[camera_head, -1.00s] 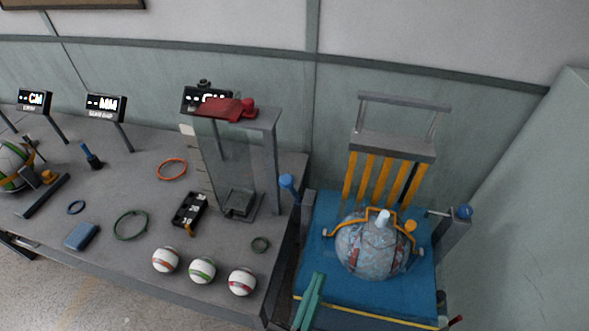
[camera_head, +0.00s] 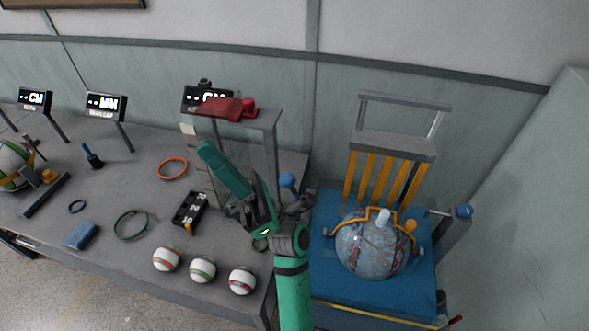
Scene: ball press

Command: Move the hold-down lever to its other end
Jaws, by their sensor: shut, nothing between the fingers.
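The press at the right has a blue bed (camera_head: 335,290) with a worn grey-blue ball (camera_head: 370,247) on it. An orange curved bar (camera_head: 345,232) lies across the ball's upper part. A blue-knobbed lever (camera_head: 289,181) stands at the bed's left side. Another blue knob (camera_head: 463,211) is on the right post. The frame does not show which of them is the hold-down lever. My gripper (camera_head: 303,204) is small, dark and partly hidden by my green arm. It appears shut and empty, just below and beside the left knob; I cannot tell whether they touch.
Several balls, rings and a dark numbered block (camera_head: 190,209) lie on the grey table (camera_head: 110,185). A tall grey rack with orange slats (camera_head: 393,145) rises behind the ball.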

